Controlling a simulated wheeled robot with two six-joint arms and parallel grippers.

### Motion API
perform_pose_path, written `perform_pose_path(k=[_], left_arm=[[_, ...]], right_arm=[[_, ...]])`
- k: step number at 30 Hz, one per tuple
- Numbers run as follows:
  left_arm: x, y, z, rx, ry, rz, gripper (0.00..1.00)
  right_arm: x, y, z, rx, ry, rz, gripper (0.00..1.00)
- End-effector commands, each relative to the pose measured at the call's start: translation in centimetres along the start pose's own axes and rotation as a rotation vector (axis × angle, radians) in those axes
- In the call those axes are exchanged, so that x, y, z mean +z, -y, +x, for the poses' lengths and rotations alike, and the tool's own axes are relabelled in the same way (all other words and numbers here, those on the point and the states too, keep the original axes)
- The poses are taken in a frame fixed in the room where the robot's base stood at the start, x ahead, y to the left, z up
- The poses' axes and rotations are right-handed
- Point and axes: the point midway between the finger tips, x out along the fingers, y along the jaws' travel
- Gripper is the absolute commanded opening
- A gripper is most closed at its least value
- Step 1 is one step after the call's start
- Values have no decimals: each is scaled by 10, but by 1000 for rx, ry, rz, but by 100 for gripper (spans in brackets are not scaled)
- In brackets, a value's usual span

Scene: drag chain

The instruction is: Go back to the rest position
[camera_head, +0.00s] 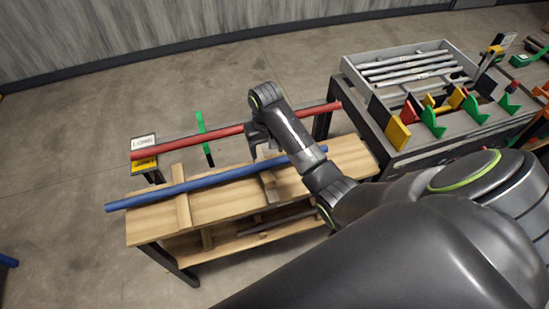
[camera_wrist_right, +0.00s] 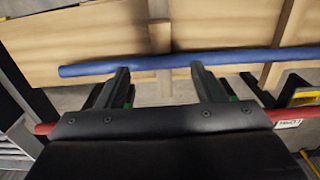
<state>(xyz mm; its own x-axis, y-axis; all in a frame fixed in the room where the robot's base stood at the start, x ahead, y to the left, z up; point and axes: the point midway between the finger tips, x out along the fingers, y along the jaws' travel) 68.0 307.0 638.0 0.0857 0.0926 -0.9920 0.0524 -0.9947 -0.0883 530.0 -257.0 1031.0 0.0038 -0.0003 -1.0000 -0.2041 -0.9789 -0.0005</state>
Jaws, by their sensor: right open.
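My right gripper (camera_head: 262,147) hangs over the bench near the middle of the two long bars, and its tips are partly hidden by my own arm. In the right wrist view, the gripper (camera_wrist_right: 160,68) has its two fingers spread with nothing between them. The blue bar (camera_head: 225,176) lies across the wooden bench; it also shows just past the fingertips in the right wrist view (camera_wrist_right: 240,57). The red bar (camera_head: 190,144) lies behind it, and its ends show either side of the gripper body in the right wrist view (camera_wrist_right: 45,128). My left gripper is not in view.
The wooden bench (camera_head: 225,205) has upright wooden supports. A labelled stand (camera_head: 144,142) is at its left end and a green post (camera_head: 202,128) behind it. At right, a table holds a grey tray of rods (camera_head: 445,47) and coloured blocks (camera_head: 398,134). Open floor lies left.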

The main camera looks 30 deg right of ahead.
Motion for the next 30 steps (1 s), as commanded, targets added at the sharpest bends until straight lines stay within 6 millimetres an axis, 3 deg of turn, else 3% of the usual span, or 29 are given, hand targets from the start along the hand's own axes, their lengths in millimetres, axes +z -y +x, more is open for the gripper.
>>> perform_pose_path(k=[11,22,26,30], left_arm=[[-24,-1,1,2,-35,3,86],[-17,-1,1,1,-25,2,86],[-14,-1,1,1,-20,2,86],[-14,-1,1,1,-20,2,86]], right_arm=[[-6,2,-10,0,1,-2,61],[-4,1,-8,0,-1,-3,61],[14,-7,5,-1,-19,-12,61],[55,-25,26,3,-65,-34,61]])
